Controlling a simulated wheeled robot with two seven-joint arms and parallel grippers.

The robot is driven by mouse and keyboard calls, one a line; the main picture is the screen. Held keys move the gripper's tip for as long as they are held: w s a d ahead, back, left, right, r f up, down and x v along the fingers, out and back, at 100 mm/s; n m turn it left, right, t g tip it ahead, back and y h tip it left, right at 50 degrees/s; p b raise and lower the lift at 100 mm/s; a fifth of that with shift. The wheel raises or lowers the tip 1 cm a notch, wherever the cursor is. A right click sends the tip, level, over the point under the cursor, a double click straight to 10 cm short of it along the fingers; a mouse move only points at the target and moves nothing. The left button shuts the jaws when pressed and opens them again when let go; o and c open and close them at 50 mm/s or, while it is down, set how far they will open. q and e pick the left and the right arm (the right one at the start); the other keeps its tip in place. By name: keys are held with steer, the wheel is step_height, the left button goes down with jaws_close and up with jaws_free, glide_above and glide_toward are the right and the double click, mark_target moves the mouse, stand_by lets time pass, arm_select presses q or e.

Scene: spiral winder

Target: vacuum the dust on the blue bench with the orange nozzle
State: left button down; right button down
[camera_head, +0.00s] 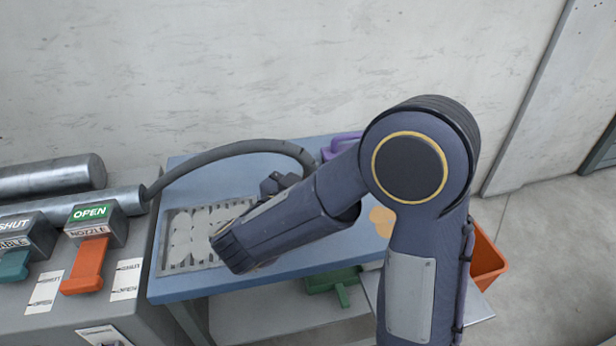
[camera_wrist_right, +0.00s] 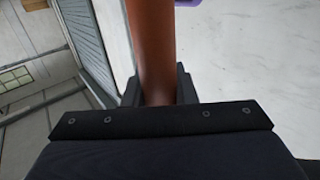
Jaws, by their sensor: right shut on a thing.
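The blue bench (camera_head: 300,284) stands against the wall in the head view. Tan patches, which look like dust (camera_head: 381,221), show on its right part beside my arm. Pale round patches (camera_head: 190,238) lie on a grey grille (camera_head: 165,262) at its left; I cannot tell if they are dust. A grey hose (camera_head: 215,154) arches from a pipe to behind my right arm. My right gripper (camera_wrist_right: 158,92) is shut on an orange-brown tube, seemingly the orange nozzle (camera_wrist_right: 152,45), in the right wrist view. My arm hides the nozzle in the head view. My left gripper is not in view.
An orange handle (camera_head: 86,266) sits under an "OPEN" nozzle sign (camera_head: 90,212); a teal handle (camera_head: 14,265) is left of it. A purple object (camera_head: 340,145) is at the bench's back, a green one (camera_head: 330,282) below its front, an orange bin (camera_head: 487,262) at right.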

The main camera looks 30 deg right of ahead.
steer(key=shift+w+a+b+x, duration=0.25)
steer(key=shift+w+b+x, duration=0.3)
steer(key=shift+x, duration=1.9)
steer(key=shift+w+a+p, duration=1.05)
steer(key=shift+a+p, duration=0.05)
steer(key=shift+a, duration=2.95)
steer(key=shift+r+p, duration=2.3)
steer(key=shift+r, duration=0.15)
steer(key=shift+a+r, duration=0.1)
